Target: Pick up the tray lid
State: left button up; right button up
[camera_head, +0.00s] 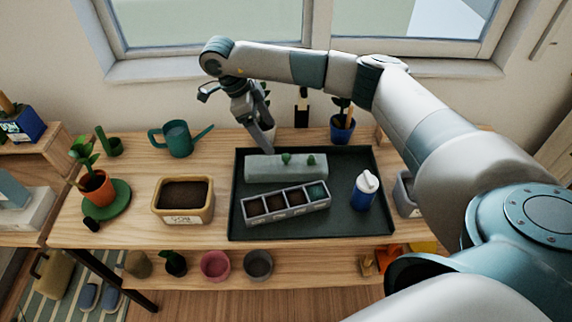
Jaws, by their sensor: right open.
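My right gripper (266,142) is open and points down just above and behind the left part of the lid. I see nothing between its fingers, and I cannot tell whether a fingertip touches the lid. My left gripper is not in view.
A blue bottle with a white top (362,192) stands at the tray's right. A soil box (184,197), a teal watering can (178,139) and a potted plant (96,184) are to the left. A blue pot (342,129) stands behind the tray, near the window wall.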

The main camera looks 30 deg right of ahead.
aim_at(285, 163)
jog(key=shift+p+x, duration=0.45)
jog(key=shift+x, duration=4.35)
jog(key=shift+a+f, duration=0.1)
jog(key=shift+f, duration=0.05)
jog(key=shift+s+f+p, duration=0.2)
jog(key=shift+f+p, duration=0.35)
jog(key=p+x, duration=0.1)
jog(key=x, duration=0.2)
jog(key=shift+p, duration=0.35)
jog(key=shift+f, duration=0.4)
jog(key=c, duration=1.3)
jog(key=shift+r, duration=0.15)
